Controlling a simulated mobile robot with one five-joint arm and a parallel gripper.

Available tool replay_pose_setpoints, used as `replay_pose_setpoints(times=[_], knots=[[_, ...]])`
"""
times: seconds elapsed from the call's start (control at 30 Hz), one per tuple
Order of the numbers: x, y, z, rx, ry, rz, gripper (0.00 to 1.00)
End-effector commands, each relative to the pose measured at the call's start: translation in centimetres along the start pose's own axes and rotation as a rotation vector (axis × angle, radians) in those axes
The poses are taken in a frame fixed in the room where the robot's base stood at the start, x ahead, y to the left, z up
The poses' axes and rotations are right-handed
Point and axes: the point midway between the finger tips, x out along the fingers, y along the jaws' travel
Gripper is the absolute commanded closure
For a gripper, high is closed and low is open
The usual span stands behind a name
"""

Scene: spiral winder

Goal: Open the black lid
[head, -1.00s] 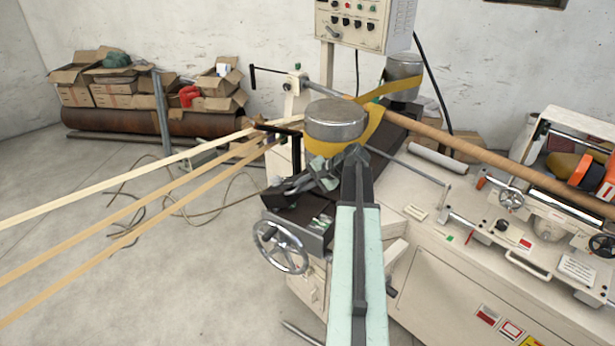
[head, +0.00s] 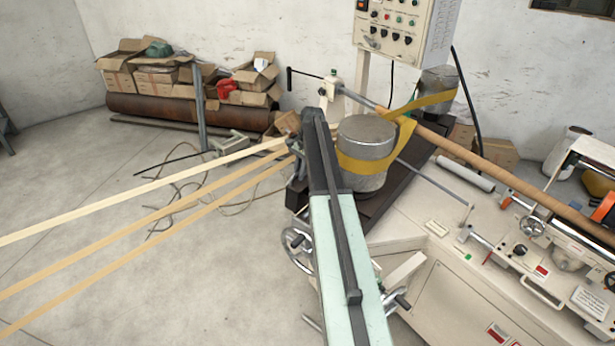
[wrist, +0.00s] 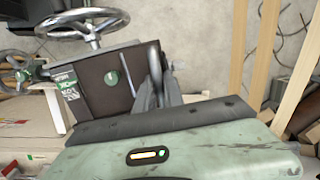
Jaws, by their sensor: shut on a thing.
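The black lid (wrist: 98,88) shows in the wrist view as a dark flat panel with a green knob and green labels. My gripper (wrist: 160,88) is at its right edge, its grey fingers shut on an upright grey handle (wrist: 154,58) there. In the head view my gripper (head: 297,160) is at the left of the steel roller (head: 366,135), and my own arm hides much of it and the lid. How far the lid is lifted cannot be told.
A handwheel (wrist: 82,28) is beyond the lid in the wrist view. Pale strips (head: 150,212) run to the machine from the left, close to my gripper. A yellow band (head: 385,160) wraps the roller. The floor (head: 200,300) at the front left is clear.

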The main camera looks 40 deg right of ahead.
Motion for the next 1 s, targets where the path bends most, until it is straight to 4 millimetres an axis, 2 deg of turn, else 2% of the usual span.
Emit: replay_pose_setpoints(times=[0.1,0.4,1.0], knots=[[0.7,-1.6,-0.2,-0.003,0.0,-0.001,1.0],[1.8,-3.8,-0.2,-0.004,-0.001,-0.003,1.0],[2.2,-4.7,-0.1,-0.006,-0.002,-0.003,1.0]])
